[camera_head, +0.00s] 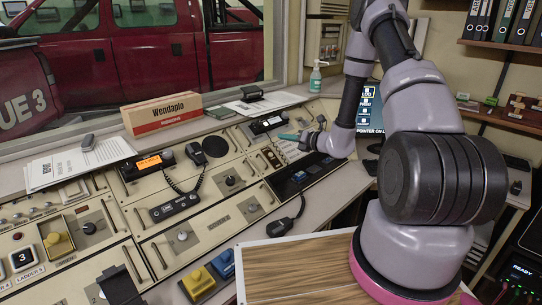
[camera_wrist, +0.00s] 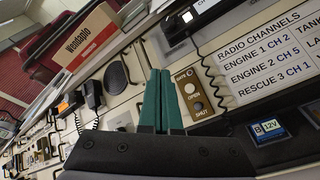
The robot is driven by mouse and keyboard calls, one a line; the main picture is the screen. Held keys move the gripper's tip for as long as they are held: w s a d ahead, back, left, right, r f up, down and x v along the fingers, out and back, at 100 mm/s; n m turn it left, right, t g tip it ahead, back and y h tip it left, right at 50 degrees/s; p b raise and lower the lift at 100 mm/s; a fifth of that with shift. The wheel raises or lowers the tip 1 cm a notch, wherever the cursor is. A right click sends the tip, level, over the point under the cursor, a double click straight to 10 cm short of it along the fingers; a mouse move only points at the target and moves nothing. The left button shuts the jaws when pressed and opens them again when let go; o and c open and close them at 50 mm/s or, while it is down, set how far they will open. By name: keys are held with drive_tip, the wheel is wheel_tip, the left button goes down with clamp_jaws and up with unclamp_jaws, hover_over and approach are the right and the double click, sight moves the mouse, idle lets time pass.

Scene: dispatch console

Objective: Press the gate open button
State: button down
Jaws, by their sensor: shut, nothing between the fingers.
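In the wrist view a small tan panel (camera_wrist: 194,94) carries a pale round button (camera_wrist: 189,88) marked OPEN. The panel's small top label is too blurred to read. My gripper (camera_wrist: 161,72) shows as two green fingers lying side by side, shut and empty. In that view the fingers are just left of the panel and partly in front of the console; I cannot tell their height above it. In the head view my gripper (camera_head: 288,136) is over the far right part of the console, and the button is not clearly visible.
A Wendaplo box (camera_head: 162,112) stands on the ledge behind the console. A radio handset (camera_head: 174,206) with a coiled cord lies on the console. A radio channels sheet (camera_wrist: 262,62) is right of the panel. A sanitizer bottle (camera_head: 315,78) stands behind my gripper.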

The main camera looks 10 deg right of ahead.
sight(271, 155)
drive_tip(key=shift+d+f, duration=0.15)
drive_tip(key=shift+f, duration=0.05)
drive_tip(key=shift+w+a+f, duration=0.45)
drive_tip(key=shift+w+f, duration=0.25)
drive_tip(key=shift+f, duration=0.55)
drive_tip(key=shift+w+a+f, duration=0.45)
drive_tip(key=shift+w+f, duration=0.2)
drive_tip(key=shift+f, duration=0.55)
drive_tip(key=shift+w+a+f, duration=0.45)
drive_tip(key=shift+w+f, duration=0.25)
drive_tip(key=shift+f, duration=0.7)
drive_tip(key=shift+w+a+f, duration=0.15)
drive_tip(key=shift+f, duration=0.05)
drive_tip(key=shift+w+a+f, duration=0.1)
drive_tip(key=shift+w+f, duration=0.1)
drive_tip(key=shift+f, duration=0.15)
drive_tip(key=shift+r, duration=0.1)
drive_tip(key=shift+s+d+r, duration=0.25)
drive_tip(key=shift+s+r, duration=0.15)
drive_tip(key=shift+r, duration=0.2)
